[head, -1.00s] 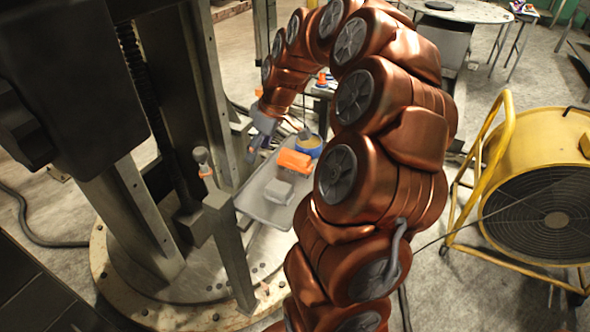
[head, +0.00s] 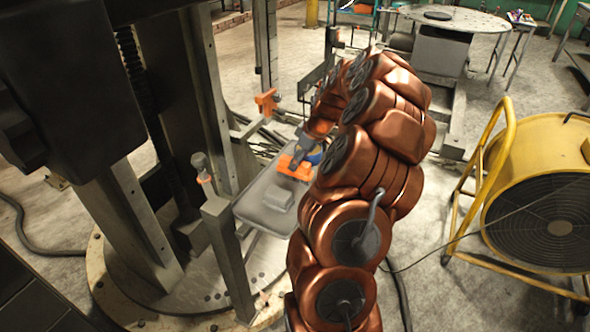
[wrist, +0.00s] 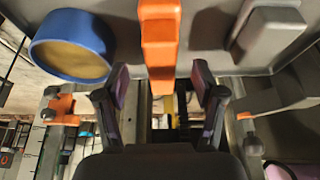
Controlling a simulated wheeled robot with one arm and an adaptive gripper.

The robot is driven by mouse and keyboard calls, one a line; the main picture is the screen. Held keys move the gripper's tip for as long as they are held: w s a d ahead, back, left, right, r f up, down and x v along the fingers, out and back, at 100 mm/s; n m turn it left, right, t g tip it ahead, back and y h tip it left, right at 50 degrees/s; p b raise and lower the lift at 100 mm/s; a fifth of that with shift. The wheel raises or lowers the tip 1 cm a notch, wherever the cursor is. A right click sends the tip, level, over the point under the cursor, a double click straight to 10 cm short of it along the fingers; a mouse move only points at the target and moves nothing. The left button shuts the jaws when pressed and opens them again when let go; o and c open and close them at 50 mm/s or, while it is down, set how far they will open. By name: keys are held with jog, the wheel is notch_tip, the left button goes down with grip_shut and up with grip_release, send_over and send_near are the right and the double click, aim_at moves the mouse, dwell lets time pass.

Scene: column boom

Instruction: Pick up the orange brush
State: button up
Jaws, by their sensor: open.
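The orange brush (head: 294,168) lies at the far end of a grey tray (head: 250,212) in the head view, partly hidden by my gripper. In the wrist view the brush (wrist: 160,40) is an orange block shape at top centre, its near end pointing toward me. My gripper (wrist: 160,78) is open, with one finger on each side of the brush's line. The fingertips are level with its near end, and I see no contact. In the head view my gripper (head: 304,152) is right over the brush.
A blue round tub (wrist: 70,45) stands left of the brush in the wrist view, and a grey block (wrist: 268,35) right. The grey block (head: 278,196) sits on the tray. An orange-topped post (head: 267,102) and metal column stand close by. A yellow fan (head: 540,190) is at right.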

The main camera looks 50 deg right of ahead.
jog(key=x, duration=0.3)
jog(key=shift+w+f, duration=0.1)
jog(key=shift+f, duration=0.1)
grip_shut()
dwell(0.4)
